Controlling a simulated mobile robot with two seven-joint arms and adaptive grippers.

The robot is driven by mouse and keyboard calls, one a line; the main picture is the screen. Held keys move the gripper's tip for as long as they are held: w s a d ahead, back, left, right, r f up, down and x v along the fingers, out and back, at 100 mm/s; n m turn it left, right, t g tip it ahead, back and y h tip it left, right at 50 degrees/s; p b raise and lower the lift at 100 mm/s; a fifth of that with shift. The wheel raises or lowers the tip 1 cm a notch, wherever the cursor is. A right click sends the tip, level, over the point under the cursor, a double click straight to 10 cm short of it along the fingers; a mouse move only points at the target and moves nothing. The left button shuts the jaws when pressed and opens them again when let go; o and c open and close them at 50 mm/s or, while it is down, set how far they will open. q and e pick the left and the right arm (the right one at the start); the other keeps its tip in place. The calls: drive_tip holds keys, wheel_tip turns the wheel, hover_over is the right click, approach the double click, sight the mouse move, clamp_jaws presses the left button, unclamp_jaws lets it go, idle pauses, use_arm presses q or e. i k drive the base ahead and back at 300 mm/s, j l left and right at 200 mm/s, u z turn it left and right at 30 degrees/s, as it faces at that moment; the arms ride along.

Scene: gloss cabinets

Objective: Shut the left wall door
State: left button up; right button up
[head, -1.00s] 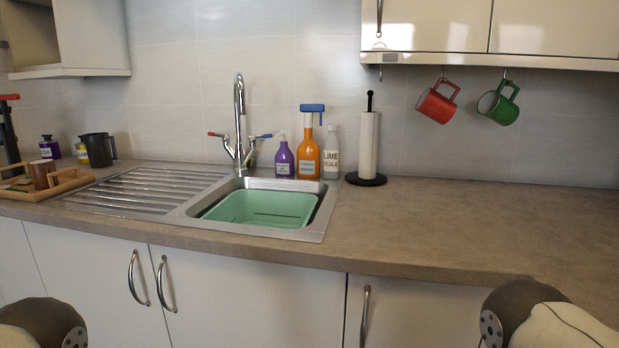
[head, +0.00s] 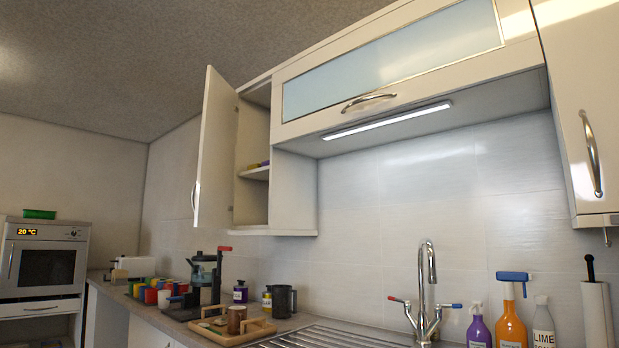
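The left wall door (head: 215,152) stands wide open on the wall cabinet (head: 285,190) left of the sink. It sticks out toward me and to the left, with a curved metal handle (head: 195,196) low near its free edge. The open cabinet shows a shelf (head: 256,172) with a small yellow and purple item on it. Neither of my grippers shows in the head view.
A glass-fronted flap cupboard (head: 390,65) with a lit strip beneath is shut beside the open cabinet. The tap (head: 427,290) stands at right. An oven (head: 42,270) is far left.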

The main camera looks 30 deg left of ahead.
sight(213, 208)
drive_tip(key=i+j, duration=0.1)
drive_tip(key=j, duration=0.5)
drive_tip(key=i+j, duration=0.15)
drive_tip(key=j, duration=0.5)
drive_tip(key=i+j, duration=0.1)
drive_tip(key=j, duration=0.5)
drive_tip(key=i+j, duration=0.1)
drive_tip(key=j, duration=0.55)
drive_tip(key=i+j, duration=0.1)
drive_tip(key=j, duration=0.5)
drive_tip(key=i+j, duration=0.15)
drive_tip(key=j, duration=0.5)
drive_tip(key=i+j, duration=0.1)
drive_tip(key=j, duration=0.5)
drive_tip(key=i+j, duration=0.1)
drive_tip(key=j, duration=0.55)
